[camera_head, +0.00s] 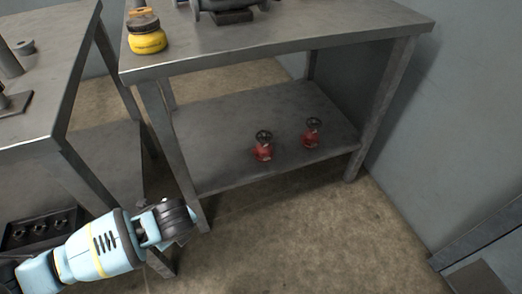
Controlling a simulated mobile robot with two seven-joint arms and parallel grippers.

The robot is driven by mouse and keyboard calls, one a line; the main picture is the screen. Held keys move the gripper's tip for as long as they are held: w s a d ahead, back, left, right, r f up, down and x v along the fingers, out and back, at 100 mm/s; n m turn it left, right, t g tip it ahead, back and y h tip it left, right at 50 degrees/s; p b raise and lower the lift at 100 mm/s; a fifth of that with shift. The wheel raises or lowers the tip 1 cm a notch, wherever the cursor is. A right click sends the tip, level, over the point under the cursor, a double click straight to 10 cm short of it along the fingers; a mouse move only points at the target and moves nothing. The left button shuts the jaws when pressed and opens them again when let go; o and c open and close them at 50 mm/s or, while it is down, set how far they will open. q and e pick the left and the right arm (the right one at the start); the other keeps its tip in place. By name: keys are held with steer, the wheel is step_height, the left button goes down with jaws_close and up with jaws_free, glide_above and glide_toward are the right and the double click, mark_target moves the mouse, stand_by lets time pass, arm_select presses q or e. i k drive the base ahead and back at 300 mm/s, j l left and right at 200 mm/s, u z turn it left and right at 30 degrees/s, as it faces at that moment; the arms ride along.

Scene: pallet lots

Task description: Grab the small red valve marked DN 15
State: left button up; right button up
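Two small red valves with dark handwheels stand upright on the lower shelf (215,130) of the metal table. The left one (263,150) is nearer the shelf's front edge, and the right one (312,135) stands a little further back. Both have small pale marks, too small to read, so I cannot tell which is DN 15. My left arm comes in from the lower left, and its dark end (177,222) is beside the table's front left leg, apart from both valves. Its fingers cannot be made out. My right gripper is not in view.
The tabletop (290,42) overhangs the shelf and carries a yellow round object (147,41) and a grey metal fitting (228,8). Table legs (382,110) bound the shelf. Another metal table (50,95) stands left, with a black tray (40,232) low down. Floor in front is clear.

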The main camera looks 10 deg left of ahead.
mark_target(262, 152)
steer(key=i+l+u, duration=0.15)
steer(key=i+l, duration=0.3)
steer(key=i+l+u, duration=0.1)
steer(key=i+l, duration=0.3)
steer(key=i+l+u, duration=0.15)
steer(key=i+l, duration=0.25)
steer(key=l, duration=0.15)
steer(key=i+l+u, duration=0.15)
steer(key=i+l, duration=0.2)
steer(key=l, duration=0.2)
